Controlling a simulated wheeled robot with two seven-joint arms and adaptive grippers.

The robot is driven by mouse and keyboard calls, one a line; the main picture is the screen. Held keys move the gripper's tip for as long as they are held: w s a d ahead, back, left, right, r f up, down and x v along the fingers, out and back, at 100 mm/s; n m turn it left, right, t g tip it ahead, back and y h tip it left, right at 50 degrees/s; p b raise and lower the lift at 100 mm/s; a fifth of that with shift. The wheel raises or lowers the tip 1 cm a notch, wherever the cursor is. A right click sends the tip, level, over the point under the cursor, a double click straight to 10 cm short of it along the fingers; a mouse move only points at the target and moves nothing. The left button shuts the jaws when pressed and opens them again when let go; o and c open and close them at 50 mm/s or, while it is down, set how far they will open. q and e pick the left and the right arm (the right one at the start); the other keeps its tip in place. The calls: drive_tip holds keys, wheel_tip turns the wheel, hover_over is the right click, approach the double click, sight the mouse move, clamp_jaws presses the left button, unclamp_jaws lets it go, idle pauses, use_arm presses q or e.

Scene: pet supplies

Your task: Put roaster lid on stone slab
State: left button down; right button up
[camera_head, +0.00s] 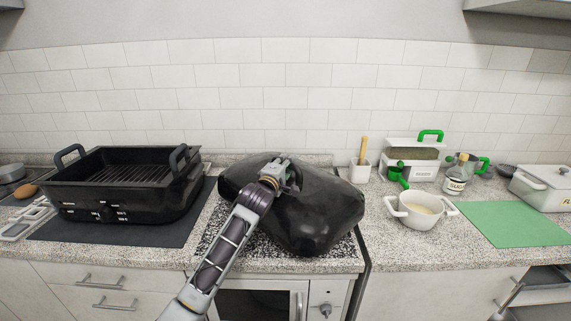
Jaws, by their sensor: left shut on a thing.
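The black roaster lid (320,205) is a large glossy dome in the middle of the counter. My left gripper (287,180) is shut on the lid near its top left; the fingertips are partly hidden against the dark surface. The lid is over the dark speckled stone slab (215,243), whose left and front edges show around it. I cannot tell whether the lid touches the slab or is held slightly above it. The open black roaster base (125,190) stands to the left on a dark mat, with its ridged inside showing. My right gripper is not in view.
A white two-handled pot (420,210), a utensil holder (360,172) and a sugar jar (456,174) stand to the right of the lid. A green mat (515,224) lies clear farther right, beside a white flour box (543,187). A tiled wall closes off the back.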

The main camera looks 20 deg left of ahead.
use_arm(q)
drive_tip(key=shift+f, duration=0.75)
wheel_tip(320, 180, down, 3)
drive_tip(key=shift+f, duration=0.85)
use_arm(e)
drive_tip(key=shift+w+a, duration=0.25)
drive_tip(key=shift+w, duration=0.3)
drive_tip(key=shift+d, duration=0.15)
